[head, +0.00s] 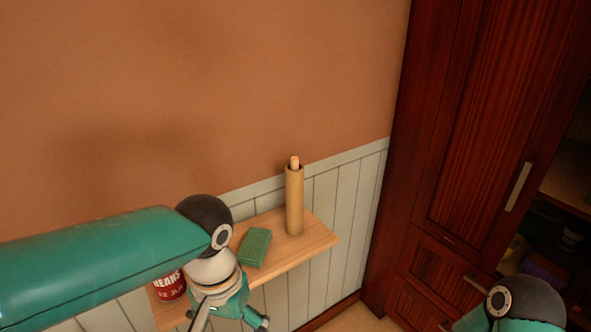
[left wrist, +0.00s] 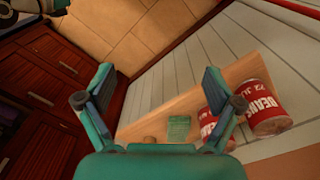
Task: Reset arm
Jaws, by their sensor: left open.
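My left arm reaches in from the left in the head view. My left gripper (head: 228,319) is low in that view, in front of the wall shelf (head: 315,240), and partly cut off by the bottom edge. In the left wrist view my left gripper (left wrist: 158,76) has its two teal fingers spread wide with nothing between them. It is open and apart from the things on the shelf. My right arm shows only as a dark joint and teal part at the bottom right of the head view; its gripper is not visible.
The shelf holds a red beans can (head: 170,287), a green block (head: 255,247) and a tall tan cylinder (head: 294,205). The left wrist view shows two red cans (left wrist: 250,108). A dark wooden cabinet (head: 480,120) with drawers (head: 440,265) stands right. Its right side shows open shelves.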

